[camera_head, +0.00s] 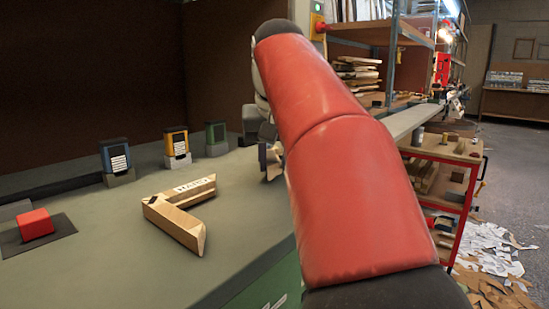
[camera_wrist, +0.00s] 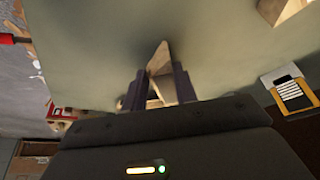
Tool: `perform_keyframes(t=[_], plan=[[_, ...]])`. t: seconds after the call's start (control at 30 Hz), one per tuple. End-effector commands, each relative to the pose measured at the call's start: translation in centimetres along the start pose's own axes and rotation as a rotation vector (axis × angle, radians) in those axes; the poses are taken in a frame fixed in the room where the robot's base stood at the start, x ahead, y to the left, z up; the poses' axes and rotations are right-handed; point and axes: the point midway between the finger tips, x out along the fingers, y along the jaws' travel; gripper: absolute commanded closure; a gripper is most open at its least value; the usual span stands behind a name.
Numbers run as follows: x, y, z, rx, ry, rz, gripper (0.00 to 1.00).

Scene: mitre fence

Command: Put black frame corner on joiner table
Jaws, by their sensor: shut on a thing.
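My gripper (camera_wrist: 160,88) is shut on a small piece (camera_wrist: 158,66) with a pale brown, slanted face. Its colour and full shape are mostly hidden between the fingers, so I cannot tell that it is a black frame corner. In the head view, my red arm covers most of the gripper, and a bit of the held piece (camera_head: 269,160) shows beside it, over the right part of a grey-green table (camera_head: 110,225). I cannot tell if the piece touches the table. A light wooden L-shaped frame corner (camera_head: 180,212) lies on this table, left of my gripper.
Blue (camera_head: 116,158), yellow (camera_head: 177,145) and green (camera_head: 216,137) blocks stand along the table's back. A red block (camera_head: 36,224) sits on a dark pad at left. A red cart (camera_head: 440,170) and shelves stand at right. The table's front is clear.

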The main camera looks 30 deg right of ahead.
Motion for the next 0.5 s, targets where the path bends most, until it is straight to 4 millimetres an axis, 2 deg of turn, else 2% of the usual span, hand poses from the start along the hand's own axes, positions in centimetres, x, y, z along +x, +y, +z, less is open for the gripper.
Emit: perform_keyframes(t=[0.5], plan=[[0.75,-0.01,0.31,0.000,0.001,0.000,0.95]])
